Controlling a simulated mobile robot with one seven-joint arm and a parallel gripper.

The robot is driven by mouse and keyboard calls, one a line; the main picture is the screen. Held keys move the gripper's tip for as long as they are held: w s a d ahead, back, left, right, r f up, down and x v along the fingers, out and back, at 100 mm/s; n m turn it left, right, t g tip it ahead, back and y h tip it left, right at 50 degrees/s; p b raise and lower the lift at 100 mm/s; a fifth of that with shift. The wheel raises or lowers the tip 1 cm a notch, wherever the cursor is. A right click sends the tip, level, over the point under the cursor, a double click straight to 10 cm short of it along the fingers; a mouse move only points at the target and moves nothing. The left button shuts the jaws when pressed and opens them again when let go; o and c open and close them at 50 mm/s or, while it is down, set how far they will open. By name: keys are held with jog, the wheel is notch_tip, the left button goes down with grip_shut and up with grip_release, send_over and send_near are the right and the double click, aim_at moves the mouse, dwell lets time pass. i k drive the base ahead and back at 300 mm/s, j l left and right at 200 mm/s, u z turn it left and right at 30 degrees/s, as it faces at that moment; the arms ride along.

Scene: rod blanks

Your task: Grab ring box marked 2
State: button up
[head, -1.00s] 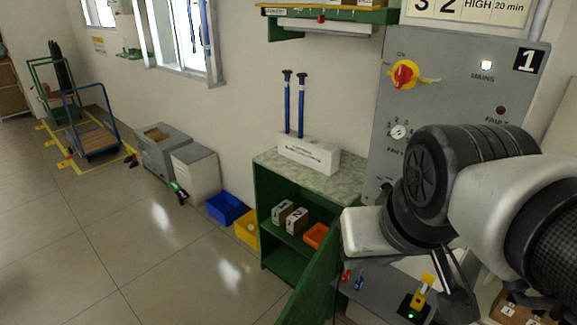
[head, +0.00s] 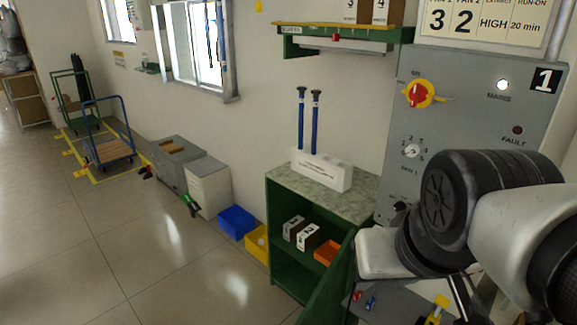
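The ring box marked 2 (head: 307,237) is a small brown box with a white, numbered front. It stands on the inner shelf of the open green cabinet (head: 283,277). A similar box, apparently marked 1 (head: 294,227), stands just left of it, and an orange bin (head: 327,252) is on its right. My arm crosses the right side of the view, in front of the grey panel. Dark parts at its lower end look like my gripper (head: 462,298), well to the right of the boxes. Its fingers are partly cut off, so its opening is unclear.
The cabinet's green door (head: 335,290) stands open at its right front. A white holder (head: 322,170) with two blue rods stands on top. Blue (head: 237,222) and yellow bins (head: 256,243) sit on the floor to the left.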

aim_at(309, 236)
jog(key=k+j, duration=0.2)
jog(key=k, duration=0.2)
jog(key=u, duration=0.95)
jog(key=j+u, duration=0.2)
jog(key=j, duration=0.2)
jog(key=i+j+u, duration=0.25)
jog(key=i+j, duration=0.35)
jog(key=j, duration=0.2)
jog(key=i+j+u, duration=0.15)
jog(key=i+j, duration=0.2)
jog(key=j, duration=0.2)
jog(key=i+z, duration=0.3)
jog(key=i+j+z, duration=0.15)
jog(key=i+z, duration=0.15)
jog(key=i, duration=0.2)
jog(key=i+j+z, duration=0.15)
jog(key=i+z, duration=0.15)
jog(key=i, duration=0.15)
jog(key=i+l+z, duration=0.15)
jog(key=i+z, duration=0.55)
jog(key=i+j+z, duration=0.15)
jog(key=i+z, duration=0.25)
jog(key=i, duration=0.1)
